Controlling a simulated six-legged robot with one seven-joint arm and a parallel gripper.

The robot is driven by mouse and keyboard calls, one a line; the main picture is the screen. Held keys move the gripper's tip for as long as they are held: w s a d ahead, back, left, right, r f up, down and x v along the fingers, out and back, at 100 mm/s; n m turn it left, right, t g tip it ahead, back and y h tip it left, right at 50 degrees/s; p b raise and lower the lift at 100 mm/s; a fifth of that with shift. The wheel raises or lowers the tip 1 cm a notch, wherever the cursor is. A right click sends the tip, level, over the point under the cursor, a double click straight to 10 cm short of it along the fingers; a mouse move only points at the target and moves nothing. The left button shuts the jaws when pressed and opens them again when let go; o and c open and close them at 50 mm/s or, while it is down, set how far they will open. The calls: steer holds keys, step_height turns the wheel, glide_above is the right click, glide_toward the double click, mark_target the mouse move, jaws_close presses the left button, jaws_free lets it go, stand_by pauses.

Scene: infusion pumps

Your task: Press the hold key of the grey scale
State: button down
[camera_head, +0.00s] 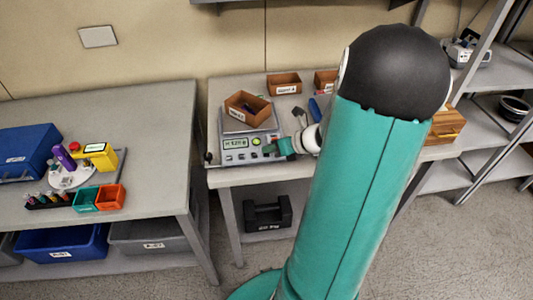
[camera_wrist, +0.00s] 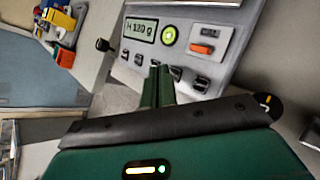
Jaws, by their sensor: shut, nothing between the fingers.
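The grey scale (camera_head: 232,157) stands at the left front of the right-hand table, with an open brown box (camera_head: 240,107) on its plate. Its front panel fills the top of the wrist view (camera_wrist: 228,62). The lit display (camera_wrist: 141,30) appears to read "H 120 g". Beside it are a round green-ringed button (camera_wrist: 168,36) and a red switch (camera_wrist: 203,48). Several dark keys (camera_wrist: 200,84) run below; their labels are unreadable. My gripper (camera_wrist: 160,70) is shut and empty, its fingertips over the key row, hiding part of it. I cannot tell whether they touch. It also shows in the head view (camera_head: 277,147).
Brown boxes (camera_head: 284,84) stand behind the scale. A dark knob (camera_wrist: 103,45) protrudes at the scale's left. A separate table (camera_head: 150,130) on the left holds a blue case (camera_head: 27,150), a yellow device (camera_head: 100,155) and small bins. My arm hides much of the right side.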

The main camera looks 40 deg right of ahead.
steer(key=r, duration=0.3)
steer(key=s+r, duration=0.1)
steer(key=shift+a+r, duration=0.4)
stand_by(0.9)
steer(key=s+a+r+n+g, duration=0.1)
steer(key=a+r+n+g, duration=0.2)
steer(key=a+n, duration=0.6)
steer(key=s+a+r+n+g, duration=0.1)
steer(key=a+r+n+g, duration=0.15)
steer(key=a+n, duration=0.7)
steer(key=s+a+r+n+h, duration=0.1)
steer(key=s+a+r+n, duration=0.2)
steer(key=n, duration=0.6)
steer(key=s+a+r+n+h, duration=0.2)
steer(key=s+a+r+n, duration=0.2)
steer(key=n, duration=0.6)
steer(key=shift+a+t+h, duration=0.3)
steer(key=shift+a+t, duration=0.15)
steer(key=shift+a, duration=0.4)
